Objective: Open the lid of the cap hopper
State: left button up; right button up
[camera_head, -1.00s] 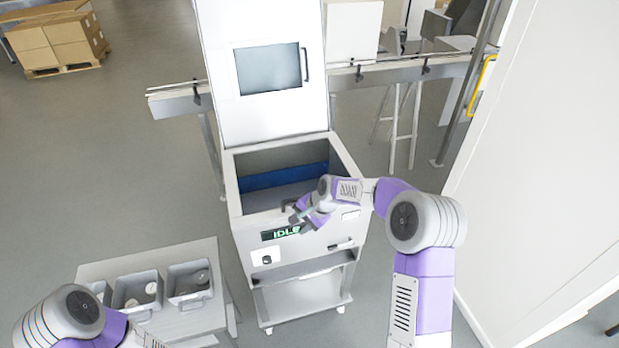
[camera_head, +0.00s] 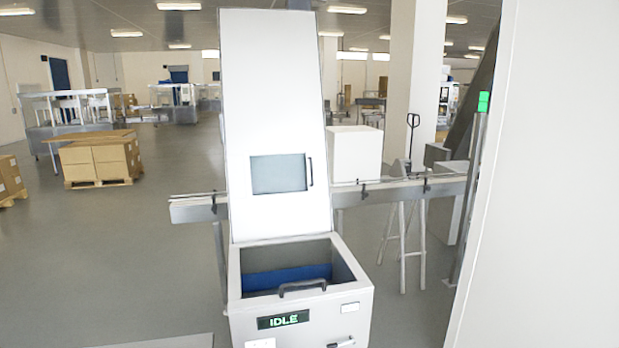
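The cap hopper (camera_head: 345,313) stands in the middle of the head view, a white box with an IDLE display (camera_head: 283,320) on its front. Its tall white lid (camera_head: 277,110) stands raised and upright at the back, with a window and a dark handle (camera_head: 311,172) on its right side. The hopper's top is open and a blue surface (camera_head: 285,278) shows inside. A dark curved handle (camera_head: 302,286) sits at the front rim. Neither of my grippers is in view.
A conveyor rail (camera_head: 405,188) runs behind the hopper. A white wall or panel (camera_head: 540,180) fills the right side. Boxes on a pallet (camera_head: 100,160) stand at the back left. Open floor lies left of the hopper.

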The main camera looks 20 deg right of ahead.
aim_at(236, 303)
jog(key=z, duration=1.5)
jog(key=i, duration=1)
jog(key=u, duration=1.9)
